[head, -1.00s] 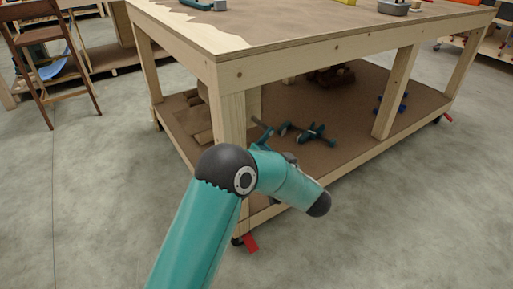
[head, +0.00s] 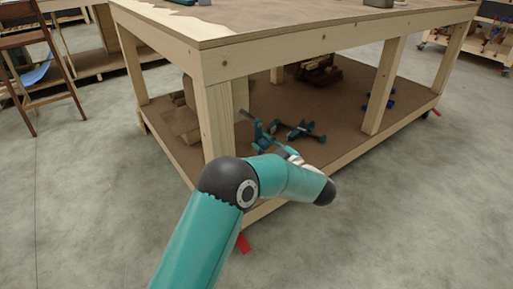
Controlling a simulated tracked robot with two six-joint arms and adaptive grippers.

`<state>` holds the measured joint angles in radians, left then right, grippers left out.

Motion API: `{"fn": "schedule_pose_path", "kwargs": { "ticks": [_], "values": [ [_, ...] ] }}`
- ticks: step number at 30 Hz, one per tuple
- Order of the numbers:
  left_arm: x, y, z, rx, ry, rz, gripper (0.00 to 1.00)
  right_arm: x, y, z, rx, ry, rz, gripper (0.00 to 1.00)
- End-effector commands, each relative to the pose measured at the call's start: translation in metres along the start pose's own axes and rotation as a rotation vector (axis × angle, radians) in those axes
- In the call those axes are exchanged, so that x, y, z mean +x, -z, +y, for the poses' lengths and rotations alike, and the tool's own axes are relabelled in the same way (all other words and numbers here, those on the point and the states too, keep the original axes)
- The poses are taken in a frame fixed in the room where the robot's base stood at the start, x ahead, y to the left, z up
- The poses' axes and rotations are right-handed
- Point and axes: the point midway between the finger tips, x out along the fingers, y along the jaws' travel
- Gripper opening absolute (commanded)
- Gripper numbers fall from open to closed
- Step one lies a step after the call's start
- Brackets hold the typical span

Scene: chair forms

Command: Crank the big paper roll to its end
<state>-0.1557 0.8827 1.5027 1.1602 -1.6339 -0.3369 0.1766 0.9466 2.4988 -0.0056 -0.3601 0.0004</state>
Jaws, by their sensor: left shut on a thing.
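My left arm comes up from the bottom middle. Its teal link hides much of my left gripper (head: 268,140), which shows small just beyond it. Brown paper with a ragged edge covers the top of the wooden bench (head: 330,37). My right gripper is out of view.
Teal clamps (head: 303,131) and brown packets (head: 184,122) lie on the lower shelf (head: 345,143). The near bench leg (head: 216,118) stands just beyond my arm. A brown chair (head: 18,42) stands at the left. The concrete floor is free at left and right.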

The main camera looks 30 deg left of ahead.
Motion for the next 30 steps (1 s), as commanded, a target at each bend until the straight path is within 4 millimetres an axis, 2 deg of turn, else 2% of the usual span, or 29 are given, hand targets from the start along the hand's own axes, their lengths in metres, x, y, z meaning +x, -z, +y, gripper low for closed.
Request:
{"fn": "schedule_pose_path", "kwargs": {
  "ticks": [6, 12, 28, 29, 30],
  "values": [
    [-0.0013, -0.0046, 0.0055, -0.141, 0.003, 0.001, 0.00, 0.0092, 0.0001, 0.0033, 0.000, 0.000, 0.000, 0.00],
    [-0.0008, -0.0061, 0.0085, -0.211, 0.005, 0.001, 0.00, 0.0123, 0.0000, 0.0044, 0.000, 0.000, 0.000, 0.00],
    [0.0003, -0.0069, 0.0084, -0.235, 0.009, 0.000, 0.00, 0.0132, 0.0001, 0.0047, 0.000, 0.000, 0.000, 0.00],
    [0.0004, -0.0069, 0.0083, -0.235, 0.009, 0.000, 0.33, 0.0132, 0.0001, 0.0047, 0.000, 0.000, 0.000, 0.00],
    [0.0004, -0.0070, 0.0081, -0.235, 0.010, 0.000, 0.39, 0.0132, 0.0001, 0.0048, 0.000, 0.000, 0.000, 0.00]
  ]
}}
